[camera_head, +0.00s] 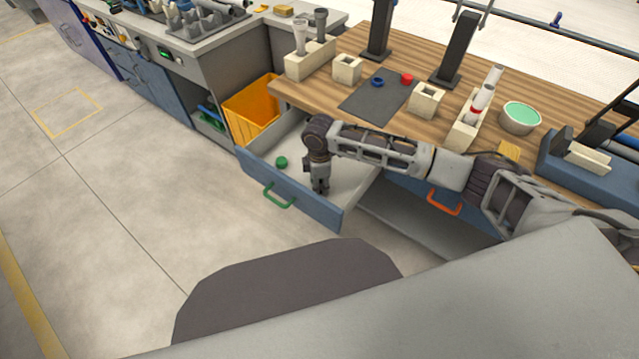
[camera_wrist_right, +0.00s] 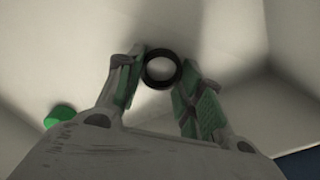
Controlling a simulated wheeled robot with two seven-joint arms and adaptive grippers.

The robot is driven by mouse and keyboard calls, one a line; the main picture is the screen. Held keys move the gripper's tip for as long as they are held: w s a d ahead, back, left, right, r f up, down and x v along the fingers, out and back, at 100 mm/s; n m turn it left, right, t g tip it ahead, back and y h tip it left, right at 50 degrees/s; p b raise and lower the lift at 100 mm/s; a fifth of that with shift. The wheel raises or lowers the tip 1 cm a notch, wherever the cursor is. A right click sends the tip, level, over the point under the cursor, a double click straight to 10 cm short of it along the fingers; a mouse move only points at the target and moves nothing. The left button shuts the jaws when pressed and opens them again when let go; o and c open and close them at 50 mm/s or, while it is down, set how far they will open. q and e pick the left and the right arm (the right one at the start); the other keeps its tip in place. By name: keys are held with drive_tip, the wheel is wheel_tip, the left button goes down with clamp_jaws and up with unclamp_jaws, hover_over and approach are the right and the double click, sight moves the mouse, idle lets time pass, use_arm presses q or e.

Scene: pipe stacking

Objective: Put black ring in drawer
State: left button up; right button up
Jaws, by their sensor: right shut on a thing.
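My right gripper (camera_head: 320,191) points down inside the open drawer (camera_head: 297,200) with the green handle. In the right wrist view the right gripper (camera_wrist_right: 162,75) is shut on the black ring (camera_wrist_right: 147,76), which sits between its fingertips over the pale drawer floor. I cannot tell whether the ring touches the floor. In the head view the ring is too small and hidden by the gripper to make out. My left gripper is not in view.
A yellow bin (camera_head: 250,106) is left of the drawer. A second drawer has an orange handle (camera_head: 443,207). The floor at left is clear.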

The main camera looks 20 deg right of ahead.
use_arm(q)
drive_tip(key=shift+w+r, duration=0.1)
use_arm(e)
drive_tip(key=shift+f, duration=0.1)
drive_tip(key=o, duration=0.7)
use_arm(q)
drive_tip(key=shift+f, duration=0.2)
use_arm(e)
drive_tip(key=shift+o, duration=0.2)
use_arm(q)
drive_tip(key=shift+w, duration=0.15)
use_arm(e)
drive_tip(key=shift+r, duration=0.5)
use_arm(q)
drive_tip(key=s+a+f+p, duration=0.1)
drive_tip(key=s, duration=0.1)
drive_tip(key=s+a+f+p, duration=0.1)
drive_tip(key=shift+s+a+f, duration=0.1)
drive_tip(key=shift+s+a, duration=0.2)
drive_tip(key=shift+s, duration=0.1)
use_arm(e)
wheel_tip(320, 180, up, 11)
